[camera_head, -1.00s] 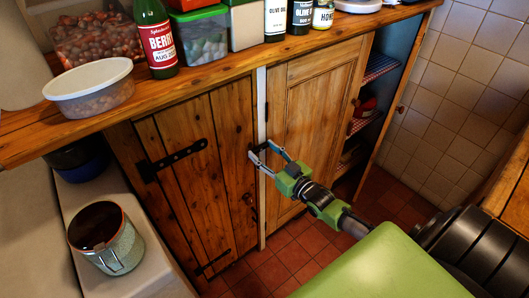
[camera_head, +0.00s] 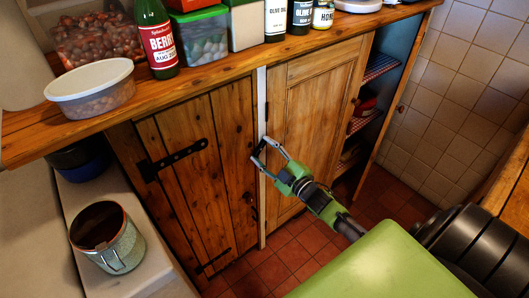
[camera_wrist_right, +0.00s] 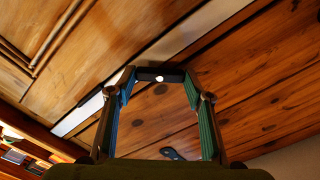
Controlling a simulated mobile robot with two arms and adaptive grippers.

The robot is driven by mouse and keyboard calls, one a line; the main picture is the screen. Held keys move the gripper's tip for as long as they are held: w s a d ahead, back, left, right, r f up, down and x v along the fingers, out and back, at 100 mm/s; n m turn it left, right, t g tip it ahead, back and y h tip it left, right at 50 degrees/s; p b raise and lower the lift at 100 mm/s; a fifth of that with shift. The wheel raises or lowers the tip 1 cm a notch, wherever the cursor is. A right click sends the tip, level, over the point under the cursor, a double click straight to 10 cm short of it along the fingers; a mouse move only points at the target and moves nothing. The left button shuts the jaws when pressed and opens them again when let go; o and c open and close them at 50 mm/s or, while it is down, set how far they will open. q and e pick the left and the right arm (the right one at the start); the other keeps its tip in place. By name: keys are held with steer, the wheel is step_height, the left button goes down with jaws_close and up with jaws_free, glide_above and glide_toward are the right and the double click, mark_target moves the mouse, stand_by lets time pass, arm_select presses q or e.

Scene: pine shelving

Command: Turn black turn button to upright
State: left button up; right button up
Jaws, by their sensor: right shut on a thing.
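The black turn button (camera_wrist_right: 160,75) is a short dark bar with a bright screw spot at its middle. It is slanted to the pale upright strip (camera_wrist_right: 190,35) between the doors, neither along it nor square across it. My right gripper (camera_wrist_right: 160,77) is shut on the button, with a fingertip at each end. In the head view my right gripper (camera_head: 261,147) reaches the strip between the two doors from the lower right; the button is small and hard to make out there. My left gripper is not in view.
The counter (camera_head: 215,72) above holds bottles and tubs. An enamel pot (camera_head: 107,238) stands lower left. Open shelves (camera_head: 365,122) are at the right.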

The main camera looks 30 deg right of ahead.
steer(key=n, duration=0.3)
steer(key=shift+f+n+b, duration=0.1)
steer(key=shift+n+b, duration=0.3)
steer(key=shift+a+n+b, duration=0.1)
steer(key=shift+n+b, duration=0.65)
steer(key=shift+n, duration=1.45)
steer(key=o, duration=1.1)
steer(key=s+d, duration=0.1)
steer(key=s, duration=1.1)
